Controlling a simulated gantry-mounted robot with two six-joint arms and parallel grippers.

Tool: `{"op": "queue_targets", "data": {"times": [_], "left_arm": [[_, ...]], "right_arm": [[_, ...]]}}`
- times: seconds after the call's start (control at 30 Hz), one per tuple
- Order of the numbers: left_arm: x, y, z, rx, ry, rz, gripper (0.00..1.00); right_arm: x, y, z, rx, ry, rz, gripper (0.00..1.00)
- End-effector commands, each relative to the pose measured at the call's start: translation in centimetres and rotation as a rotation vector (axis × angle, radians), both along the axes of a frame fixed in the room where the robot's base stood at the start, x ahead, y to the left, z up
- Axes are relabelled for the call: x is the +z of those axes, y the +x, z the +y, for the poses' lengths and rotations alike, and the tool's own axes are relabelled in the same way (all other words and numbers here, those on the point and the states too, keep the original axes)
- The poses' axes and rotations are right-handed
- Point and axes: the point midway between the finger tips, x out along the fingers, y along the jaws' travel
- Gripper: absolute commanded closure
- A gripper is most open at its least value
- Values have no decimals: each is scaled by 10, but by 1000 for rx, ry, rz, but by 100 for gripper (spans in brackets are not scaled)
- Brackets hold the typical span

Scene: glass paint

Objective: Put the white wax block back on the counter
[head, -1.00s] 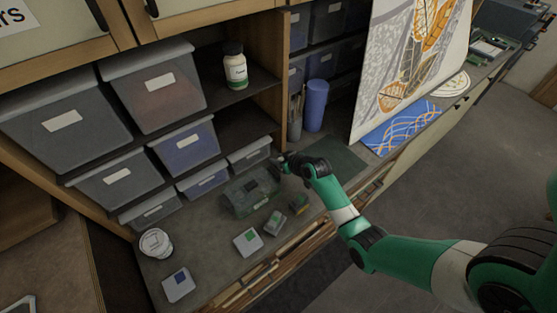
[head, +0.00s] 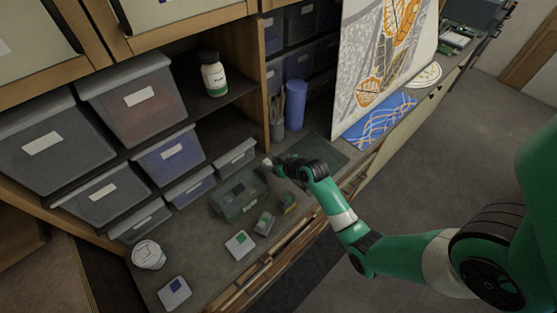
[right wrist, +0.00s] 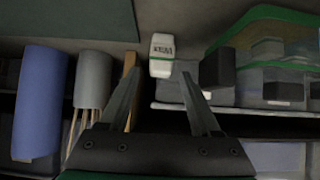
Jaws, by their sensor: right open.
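The white wax block (right wrist: 162,55), with dark lettering on its face, shows in the right wrist view just beyond the gap between my fingertips. In the head view a small white spot (head: 267,161) at my gripper's tip seems to be this block, by the grey counter (head: 205,237) near the clear green-lidded box. My right gripper (right wrist: 160,85) is open, its two fingers spread below the block in the wrist view. It also shows in the head view (head: 272,164). I cannot tell whether the block touches the counter. My left gripper is not in view.
The green-lidded box (head: 240,196) stands close to my right gripper. A blue cylinder (head: 295,105) and a brush holder (head: 276,118) stand behind. Small boxes (head: 240,244) and a white tub (head: 149,254) lie on the counter. A dark green mat (head: 322,158) lies flat and mostly clear.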

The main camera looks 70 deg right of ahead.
Motion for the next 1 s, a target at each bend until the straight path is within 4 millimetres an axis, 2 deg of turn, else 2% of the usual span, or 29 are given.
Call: {"op": "queue_targets", "data": {"times": [0.03, 0.1, 0.23, 0.4, 0.77, 0.87, 0.97, 1.0], "left_arm": [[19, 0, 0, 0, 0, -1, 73], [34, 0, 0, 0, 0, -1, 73], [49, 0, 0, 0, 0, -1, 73], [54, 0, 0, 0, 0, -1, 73], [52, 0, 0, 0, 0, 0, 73], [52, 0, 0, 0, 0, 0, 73], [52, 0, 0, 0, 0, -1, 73], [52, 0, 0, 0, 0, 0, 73]], "right_arm": [[18, -10, 5, -1, 0, 0, 36], [29, -21, 11, -2, 3, 0, 36], [39, -37, 20, -1, 1, 1, 36], [42, -46, 24, 0, 0, 0, 36], [44, -43, 24, 4, -6, -7, 36], [72, -22, 24, 27, -46, -55, 36], [137, 22, 32, 81, -132, -170, 36], [174, 42, 41, 109, -174, -236, 36]]}}
